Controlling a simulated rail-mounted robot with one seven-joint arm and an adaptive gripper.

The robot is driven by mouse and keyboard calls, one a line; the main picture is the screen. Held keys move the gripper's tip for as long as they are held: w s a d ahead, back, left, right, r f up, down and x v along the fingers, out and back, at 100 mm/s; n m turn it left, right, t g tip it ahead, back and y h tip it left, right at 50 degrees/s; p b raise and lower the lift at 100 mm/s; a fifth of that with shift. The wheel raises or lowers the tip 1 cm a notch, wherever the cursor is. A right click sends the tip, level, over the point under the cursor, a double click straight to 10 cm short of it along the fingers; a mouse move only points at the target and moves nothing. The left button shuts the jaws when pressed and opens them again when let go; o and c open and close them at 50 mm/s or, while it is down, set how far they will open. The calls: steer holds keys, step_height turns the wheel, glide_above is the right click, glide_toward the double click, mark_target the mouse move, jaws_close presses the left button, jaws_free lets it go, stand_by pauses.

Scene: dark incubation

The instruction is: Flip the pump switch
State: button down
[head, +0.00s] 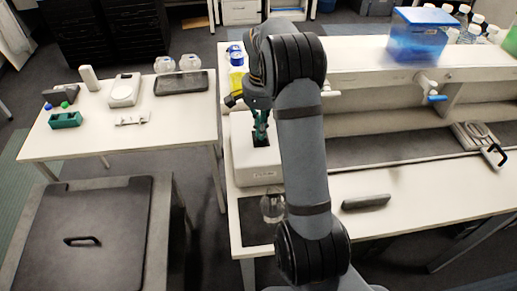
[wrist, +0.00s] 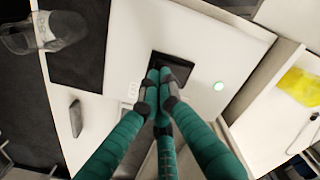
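The white box-shaped pump (head: 250,165) stands on the bench left of my arm, and its top fills the middle of the wrist view (wrist: 205,45).
A clear glass flask (head: 272,208) stands in front of the pump. A yellow bottle (head: 236,80) is behind it. A grey bar (head: 366,202) lies on the bench to the right. A raised shelf (head: 360,65) runs behind, with a blue box (head: 417,40) on it.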

steer(key=shift+f+b, duration=0.5)
steer(key=shift+f, duration=0.15)
steer(key=shift+r, duration=0.1)
step_height(320, 180, up, 7)
steer(key=p, duration=0.6)
stand_by(0.5)
step_height(320, 180, down, 7)
steer(key=b, duration=0.6)
steer(key=shift+f, duration=0.2)
steer(key=shift+s+r, duration=0.1)
steer(key=shift+r, duration=0.15)
steer(key=shift+f, duration=0.1)
